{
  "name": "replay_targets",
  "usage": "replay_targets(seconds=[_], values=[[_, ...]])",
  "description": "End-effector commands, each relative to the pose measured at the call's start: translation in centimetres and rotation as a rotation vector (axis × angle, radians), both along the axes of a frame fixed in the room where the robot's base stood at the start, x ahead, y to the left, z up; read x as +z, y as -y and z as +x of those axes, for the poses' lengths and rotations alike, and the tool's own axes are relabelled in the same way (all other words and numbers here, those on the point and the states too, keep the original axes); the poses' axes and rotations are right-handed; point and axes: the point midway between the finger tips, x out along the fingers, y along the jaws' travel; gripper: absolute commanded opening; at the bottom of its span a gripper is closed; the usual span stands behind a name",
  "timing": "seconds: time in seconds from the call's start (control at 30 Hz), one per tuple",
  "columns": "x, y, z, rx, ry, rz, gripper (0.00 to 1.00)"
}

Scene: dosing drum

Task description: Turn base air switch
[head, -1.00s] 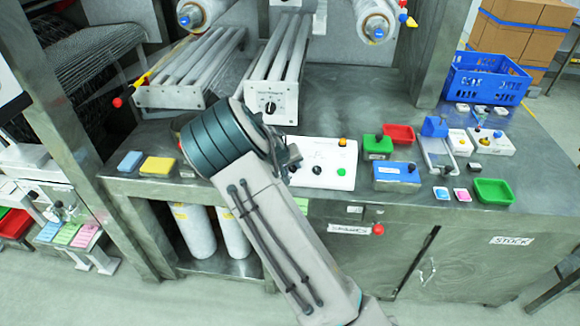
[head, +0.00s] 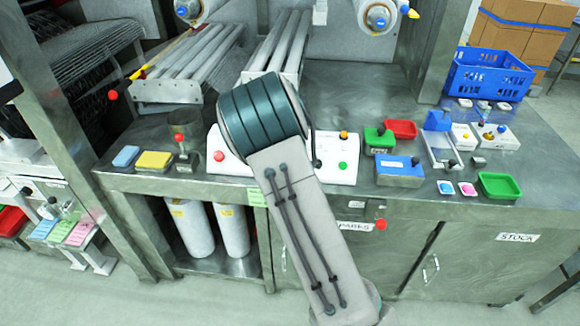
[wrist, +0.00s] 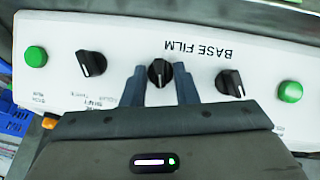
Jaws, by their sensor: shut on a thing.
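A white control panel (wrist: 260,50) marked BASE FILM fills the wrist view upside down. It has a black knob in the middle (wrist: 159,72), a black knob at left (wrist: 91,63) and a black knob at right (wrist: 230,83). The small labels are hard to read, so I cannot tell which is base air. My gripper (wrist: 160,78) has one finger on each side of the middle knob and is shut on it. The knob's ridge points roughly up and down in the picture. In the head view my arm hides the gripper and the middle of the white panel (head: 325,173).
The panel has a green button (wrist: 36,56) at left and another green button (wrist: 290,91) at right. In the head view, green (head: 379,138) and red (head: 400,129) trays and a blue box (head: 400,172) stand to the right. Rollers (head: 190,60) lie behind.

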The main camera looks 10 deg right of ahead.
Motion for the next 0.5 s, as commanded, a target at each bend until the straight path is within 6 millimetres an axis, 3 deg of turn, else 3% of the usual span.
replay_targets(seconds=[0.5], values=[[-0.64, 0.56, -0.12, -0.272, 0.123, 0.371, 0.04]])
